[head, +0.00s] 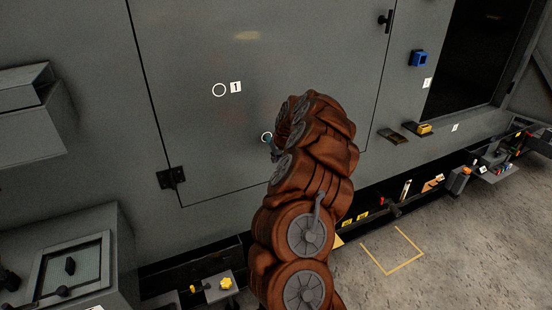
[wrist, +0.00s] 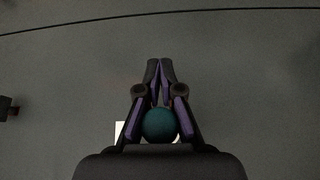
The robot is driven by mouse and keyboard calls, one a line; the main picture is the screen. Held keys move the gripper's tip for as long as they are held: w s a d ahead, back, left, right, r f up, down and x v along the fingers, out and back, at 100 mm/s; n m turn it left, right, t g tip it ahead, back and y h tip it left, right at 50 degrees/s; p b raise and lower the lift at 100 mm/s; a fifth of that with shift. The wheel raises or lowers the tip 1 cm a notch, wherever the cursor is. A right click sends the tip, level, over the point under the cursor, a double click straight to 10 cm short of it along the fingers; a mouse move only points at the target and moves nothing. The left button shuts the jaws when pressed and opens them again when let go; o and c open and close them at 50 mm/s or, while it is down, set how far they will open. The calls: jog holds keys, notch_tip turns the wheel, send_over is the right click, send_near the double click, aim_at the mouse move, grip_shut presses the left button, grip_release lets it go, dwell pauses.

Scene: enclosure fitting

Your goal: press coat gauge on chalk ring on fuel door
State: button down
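The fuel door (head: 185,50) is a large grey panel with a dark seam and a hinge at its lower left. One white chalk ring (head: 219,89) is on it beside a label "1". A second chalk ring (head: 267,137) shows right at my gripper (head: 273,149), partly covered by it. In the wrist view my gripper (wrist: 160,65) has its purple-lined fingers closed around a teal round-ended piece (wrist: 160,126), which looks like the coat gauge. The gauge is in front of the grey panel; whether it touches the panel cannot be told.
A white label (wrist: 120,130) shows partly behind the fingers. A blue holder (head: 418,58) and a yellow-topped item (head: 425,128) are on the wall at right. A ledge with small items runs below. A grey box (head: 75,260) juts out at lower left.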

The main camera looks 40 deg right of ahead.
jog(key=shift+r, duration=0.15)
jog(key=s+a+b, duration=0.2)
jog(key=s+b, duration=0.1)
jog(key=s, duration=0.3)
jog(key=shift+s+a+b, duration=0.15)
jog(key=shift+s+b, duration=0.1)
jog(key=shift+b, duration=0.05)
jog(key=shift+a, duration=0.1)
dwell(1.9)
